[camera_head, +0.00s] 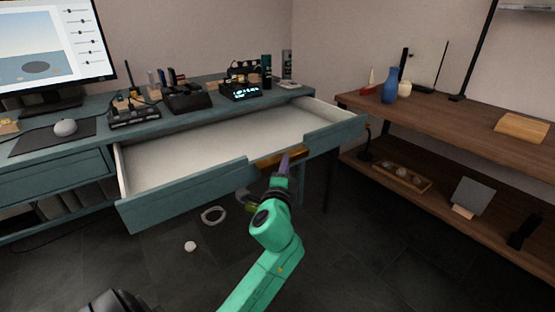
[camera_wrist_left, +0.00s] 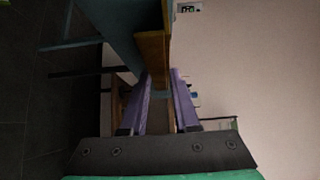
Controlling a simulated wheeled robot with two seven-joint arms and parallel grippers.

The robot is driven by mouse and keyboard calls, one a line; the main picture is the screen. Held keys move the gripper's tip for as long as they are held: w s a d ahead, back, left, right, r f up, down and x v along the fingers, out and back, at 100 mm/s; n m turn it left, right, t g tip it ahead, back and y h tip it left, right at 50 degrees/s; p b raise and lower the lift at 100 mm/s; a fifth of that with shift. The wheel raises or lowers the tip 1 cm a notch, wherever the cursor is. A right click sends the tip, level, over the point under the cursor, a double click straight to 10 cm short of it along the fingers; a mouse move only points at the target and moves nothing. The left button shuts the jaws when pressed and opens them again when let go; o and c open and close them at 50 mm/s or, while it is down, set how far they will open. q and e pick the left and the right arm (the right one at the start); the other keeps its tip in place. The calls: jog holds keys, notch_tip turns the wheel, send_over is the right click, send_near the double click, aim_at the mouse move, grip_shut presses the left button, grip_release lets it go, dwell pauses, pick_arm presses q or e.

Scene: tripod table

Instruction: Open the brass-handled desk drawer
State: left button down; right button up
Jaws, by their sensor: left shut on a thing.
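The teal desk drawer (camera_head: 185,196) is pulled well out from the desk, and its pale, empty interior (camera_head: 205,145) shows. Its brass handle (camera_head: 268,162) is on the drawer front, in a dip at the middle of the upper edge. My left gripper (camera_head: 285,163) is shut on the handle from the front, its purple fingers on the handle's right part. In the left wrist view the brass handle (camera_wrist_left: 151,52) runs down to between the two purple fingers of the left gripper (camera_wrist_left: 163,78). The fingers hide part of it. My right gripper is in neither view.
The teal desk (camera_head: 190,118) carries a monitor (camera_head: 55,45), a mouse (camera_head: 65,128), and a lit clock (camera_head: 240,90). A wooden shelf (camera_head: 450,125) with a blue vase (camera_head: 390,85) stands at the right.

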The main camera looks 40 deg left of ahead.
pick_arm(q)
jog(key=shift+s+d+f, duration=0.15)
jog(key=shift+d+f, duration=0.15)
jog(key=shift+d, duration=0.05)
jog(key=c, duration=0.7)
grip_release()
jog(key=shift+a, duration=0.1)
jog(key=shift+r, duration=0.1)
jog(key=b+v, duration=0.1)
jog(key=v, duration=1.3)
jog(key=shift+s+d, duration=0.2)
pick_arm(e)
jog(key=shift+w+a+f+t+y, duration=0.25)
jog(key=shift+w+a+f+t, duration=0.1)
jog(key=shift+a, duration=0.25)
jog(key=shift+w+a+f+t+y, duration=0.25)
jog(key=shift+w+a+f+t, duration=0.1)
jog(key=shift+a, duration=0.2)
